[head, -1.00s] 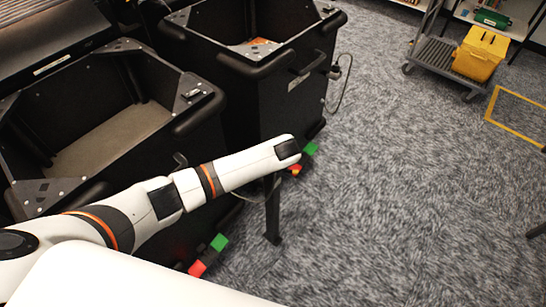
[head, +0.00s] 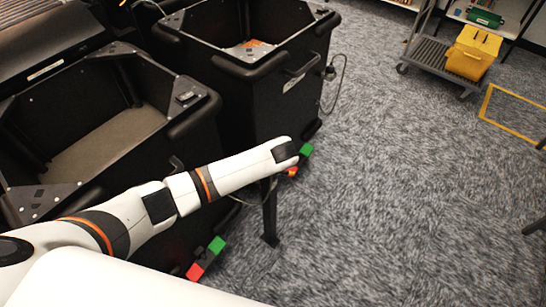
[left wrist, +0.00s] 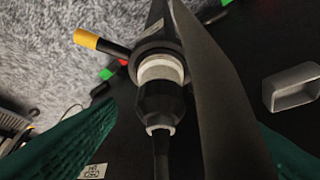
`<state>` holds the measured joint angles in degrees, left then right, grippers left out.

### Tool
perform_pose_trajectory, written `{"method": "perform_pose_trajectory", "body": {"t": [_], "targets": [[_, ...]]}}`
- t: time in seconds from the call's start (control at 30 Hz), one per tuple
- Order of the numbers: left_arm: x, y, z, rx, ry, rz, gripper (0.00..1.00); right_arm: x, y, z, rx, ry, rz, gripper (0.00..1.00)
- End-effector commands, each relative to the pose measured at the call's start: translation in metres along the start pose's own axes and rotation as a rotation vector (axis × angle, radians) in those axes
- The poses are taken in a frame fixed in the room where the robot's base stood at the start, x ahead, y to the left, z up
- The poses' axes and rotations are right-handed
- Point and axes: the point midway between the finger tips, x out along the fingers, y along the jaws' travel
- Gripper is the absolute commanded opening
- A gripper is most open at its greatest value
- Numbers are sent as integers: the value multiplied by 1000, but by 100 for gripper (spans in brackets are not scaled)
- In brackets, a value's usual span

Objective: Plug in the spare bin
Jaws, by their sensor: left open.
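Two open-topped black bins stand side by side in the head view: the near bin (head: 205,115) and the far bin (head: 290,95). I cannot tell which is the spare one. In the left wrist view, a black plug (left wrist: 160,105) with a pale ring sits at a round dark collar, its cable (left wrist: 161,155) running down. I cannot tell whether it is fully seated. My left gripper (left wrist: 187,118) is open, its green fingers apart on either side of the plug and cable. In the head view my arm hides this gripper. My right gripper is not in view.
A yellow-tipped lever (left wrist: 88,38) sticks out by the collar, and a dark post (left wrist: 215,95) passes close beside the plug. A grey open box (left wrist: 292,88) sits at right. Another cable (head: 341,85) hangs from the far bin.

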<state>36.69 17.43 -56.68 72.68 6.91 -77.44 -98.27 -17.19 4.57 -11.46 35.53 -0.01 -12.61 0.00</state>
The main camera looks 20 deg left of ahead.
Motion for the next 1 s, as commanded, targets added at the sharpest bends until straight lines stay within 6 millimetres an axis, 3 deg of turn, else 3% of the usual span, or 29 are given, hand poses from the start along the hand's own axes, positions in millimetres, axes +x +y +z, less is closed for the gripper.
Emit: {"method": "perform_pose_trajectory", "body": {"t": [0.3,0.6,0.77,0.87,1.0], "targets": [[-68,0,-1,1,1,3,61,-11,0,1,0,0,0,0],[-101,0,0,0,0,0,61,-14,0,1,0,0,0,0],[-103,-1,0,-1,0,-1,61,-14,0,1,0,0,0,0],[-94,-2,7,-43,-18,1,61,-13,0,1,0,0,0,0],[-44,-10,42,-303,-109,13,61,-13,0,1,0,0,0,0]]}}
